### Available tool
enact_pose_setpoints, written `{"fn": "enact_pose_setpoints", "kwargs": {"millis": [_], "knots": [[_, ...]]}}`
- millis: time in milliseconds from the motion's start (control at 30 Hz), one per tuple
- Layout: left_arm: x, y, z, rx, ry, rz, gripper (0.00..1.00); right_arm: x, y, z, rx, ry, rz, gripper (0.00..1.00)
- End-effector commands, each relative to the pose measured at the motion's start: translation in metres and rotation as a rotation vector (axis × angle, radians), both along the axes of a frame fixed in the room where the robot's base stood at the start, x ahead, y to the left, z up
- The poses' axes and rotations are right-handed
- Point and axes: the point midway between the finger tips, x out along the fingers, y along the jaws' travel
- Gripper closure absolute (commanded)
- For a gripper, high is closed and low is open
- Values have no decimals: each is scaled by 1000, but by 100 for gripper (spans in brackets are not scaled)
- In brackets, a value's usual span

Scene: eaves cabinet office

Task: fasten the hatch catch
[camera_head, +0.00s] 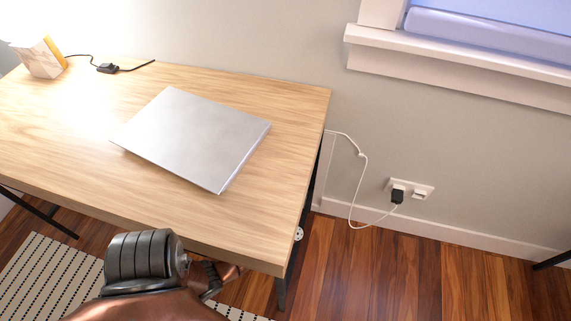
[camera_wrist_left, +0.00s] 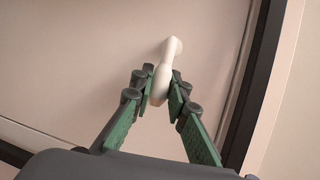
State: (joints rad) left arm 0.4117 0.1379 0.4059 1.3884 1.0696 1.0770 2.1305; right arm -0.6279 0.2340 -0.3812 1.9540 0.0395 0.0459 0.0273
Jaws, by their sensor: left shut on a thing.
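The left wrist view shows the hatch catch (camera_wrist_left: 172,50), a pale, rounded lever standing out from a beige hatch panel (camera_wrist_left: 75,65). My left gripper (camera_wrist_left: 161,85) is shut on the lower, free end of the catch, with a green-lined finger on each side. The catch's upper end meets the panel; how it is fixed there is hard to make out. A dark strip (camera_wrist_left: 250,85) runs along the panel's right edge, beside a pale frame (camera_wrist_left: 288,95). The head view does not show the hatch or catch, only part of my left arm at the bottom. My right gripper is not in view.
A white cable (camera_head: 352,200) runs to a wall outlet (camera_head: 425,188). The wooden floor (camera_head: 400,280) right of the desk is mostly clear.

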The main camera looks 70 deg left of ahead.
Motion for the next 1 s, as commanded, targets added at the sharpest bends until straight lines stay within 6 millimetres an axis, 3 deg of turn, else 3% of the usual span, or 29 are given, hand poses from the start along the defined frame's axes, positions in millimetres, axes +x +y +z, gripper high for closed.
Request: {"fn": "enact_pose_setpoints", "kwargs": {"millis": [267,300,567,833,1000], "knots": [[0,-1,-2,-6,-2,-2,100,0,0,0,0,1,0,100],[0,-1,-2,-6,-2,-2,84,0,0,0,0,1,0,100],[0,0,-1,-3,-2,-1,67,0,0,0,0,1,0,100],[0,-1,-1,-3,-1,-1,67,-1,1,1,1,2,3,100],[-6,-16,-10,-6,1,-2,67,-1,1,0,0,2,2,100]]}}
